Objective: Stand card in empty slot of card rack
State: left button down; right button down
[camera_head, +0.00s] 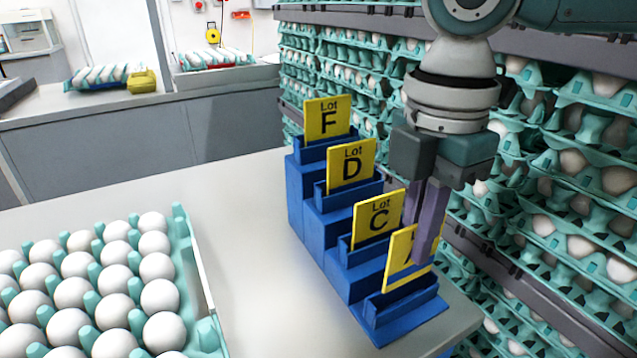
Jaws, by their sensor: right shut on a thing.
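The blue stepped card rack (340,268) stands on the table, its steps dropping toward the front. Yellow cards marked Lot F (313,118), Lot D (337,176) and Lot C (362,234) stand in its upper three steps. My right gripper (428,240) points down over the lowest step and is shut on another yellow card (399,256). Its fingers hide most of this card's lettering. The card's lower edge is at the lowest slot (405,302); I cannot tell how deep it sits. It looks slightly tilted. My left gripper is not in view.
A teal tray (209,325) of white eggs lies at the front left. Stacked egg trays (345,85) line a shelf close behind and right of the rack. The grey table (240,215) is clear between tray and rack.

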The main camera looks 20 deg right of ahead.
aim_at(408, 281)
jog(key=shift+f, duration=0.15)
jog(key=shift+f+b, duration=0.55)
jog(key=shift+f, duration=1.45)
jog(key=c, duration=1)
grip_release()
jog(key=shift+o, duration=0.2)
jog(key=shift+r, duration=0.1)
